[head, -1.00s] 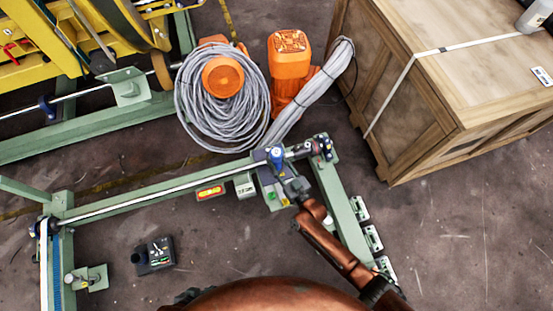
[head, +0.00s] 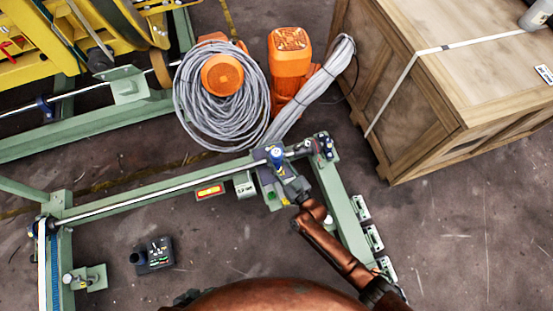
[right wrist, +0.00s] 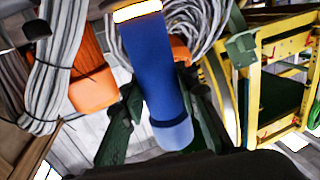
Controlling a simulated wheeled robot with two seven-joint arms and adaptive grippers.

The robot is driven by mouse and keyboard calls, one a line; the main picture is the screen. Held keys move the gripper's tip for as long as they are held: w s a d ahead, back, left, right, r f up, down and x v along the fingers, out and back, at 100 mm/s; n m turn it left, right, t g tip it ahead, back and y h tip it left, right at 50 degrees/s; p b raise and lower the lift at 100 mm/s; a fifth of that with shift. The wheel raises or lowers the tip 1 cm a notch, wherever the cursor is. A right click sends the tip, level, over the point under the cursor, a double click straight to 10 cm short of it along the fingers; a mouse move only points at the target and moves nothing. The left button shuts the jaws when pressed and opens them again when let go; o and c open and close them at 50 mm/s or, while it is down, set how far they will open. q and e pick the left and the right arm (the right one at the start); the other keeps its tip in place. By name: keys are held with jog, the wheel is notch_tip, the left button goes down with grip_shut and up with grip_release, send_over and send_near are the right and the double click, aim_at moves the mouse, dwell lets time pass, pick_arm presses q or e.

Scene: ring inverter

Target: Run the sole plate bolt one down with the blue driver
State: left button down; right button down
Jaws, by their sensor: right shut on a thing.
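The blue driver (head: 276,152) is upright or nearly so at the right end of the green frame's long beam, by a dark grey plate or box (head: 268,191). My right gripper (head: 284,171) is shut on it, coming in from the lower right. In the right wrist view the blue driver (right wrist: 153,75) stands large between the two dark fingers of the gripper (right wrist: 160,100), with a pale band at its upper end. The sole plate bolt and the driver's tip cannot be made out. My left gripper is not in view.
A green frame (head: 110,205) with a bright shaft spans the left and middle. Orange motors (head: 290,50) and a grey cable coil (head: 195,105) lie behind it. A wooden crate (head: 410,110) stands at right. A dark control box (head: 153,255) lies on the floor. The lower right floor is clear.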

aim_at(276, 155)
jog(key=shift+s+f, duration=0.15)
jog(key=shift+f, duration=0.25)
dwell(1.3)
jog(key=shift+r+p, duration=1.9)
jog(key=shift+r, duration=1)
jog(key=shift+f, duration=0.1)
